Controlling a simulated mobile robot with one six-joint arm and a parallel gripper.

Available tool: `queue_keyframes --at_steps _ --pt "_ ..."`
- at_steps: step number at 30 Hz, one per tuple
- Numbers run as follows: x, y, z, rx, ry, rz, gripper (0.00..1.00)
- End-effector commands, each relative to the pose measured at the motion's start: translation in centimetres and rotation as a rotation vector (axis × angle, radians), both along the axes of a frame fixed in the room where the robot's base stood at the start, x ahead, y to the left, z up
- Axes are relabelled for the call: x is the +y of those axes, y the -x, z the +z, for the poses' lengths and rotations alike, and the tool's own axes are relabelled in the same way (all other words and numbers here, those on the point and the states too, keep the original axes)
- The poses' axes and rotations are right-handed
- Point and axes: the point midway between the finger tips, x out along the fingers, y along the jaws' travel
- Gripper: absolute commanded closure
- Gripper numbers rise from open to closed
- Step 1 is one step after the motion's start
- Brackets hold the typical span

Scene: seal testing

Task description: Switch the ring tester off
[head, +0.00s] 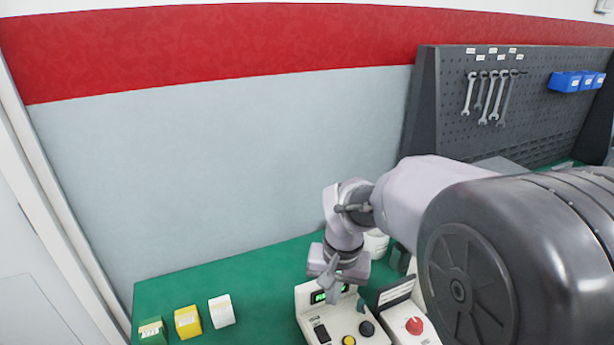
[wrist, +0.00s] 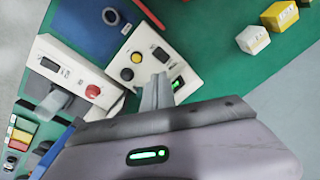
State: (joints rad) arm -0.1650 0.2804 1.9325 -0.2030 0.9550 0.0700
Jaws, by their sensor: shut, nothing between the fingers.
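A white tester box (head: 310,306) with a lit green display stands on the green bench. It has a black rocker switch (head: 321,333), a yellow button (head: 348,341) and a black knob (head: 366,328). In the wrist view the same box (wrist: 147,38) shows its rocker (wrist: 160,54), yellow button (wrist: 127,74), knob (wrist: 137,57) and display (wrist: 178,85). My gripper (head: 330,284) is shut and empty, above the box near its display. Its fingers (wrist: 157,90) also show in the wrist view, beside the display. I cannot tell whether they touch the box. No label naming the ring tester is readable.
A second white box with a red knob (head: 413,325) stands right of the tester. Green (head: 152,331), yellow (head: 187,321) and white (head: 221,310) small blocks stand left on the green bench (head: 160,292). A blue mat (wrist: 85,25) carries a black ring (wrist: 110,16).

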Motion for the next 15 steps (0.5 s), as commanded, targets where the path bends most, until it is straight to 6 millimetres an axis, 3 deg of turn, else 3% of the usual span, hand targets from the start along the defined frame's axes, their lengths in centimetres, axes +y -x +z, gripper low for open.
queue_keyframes --at_steps 1,3,6,10,15 --pt "-0.9 2.0 3.2 -0.051 -0.023 -0.027 1.00" --pt "-2.0 5.3 6.5 -0.114 -0.055 -0.061 1.00" --pt "-3.1 10.3 9.8 -0.207 -0.099 -0.108 1.00" --pt "-3.9 15.8 11.4 -0.309 -0.142 -0.154 1.00" --pt "-4.1 19.4 11.3 -0.381 -0.172 -0.183 1.00"
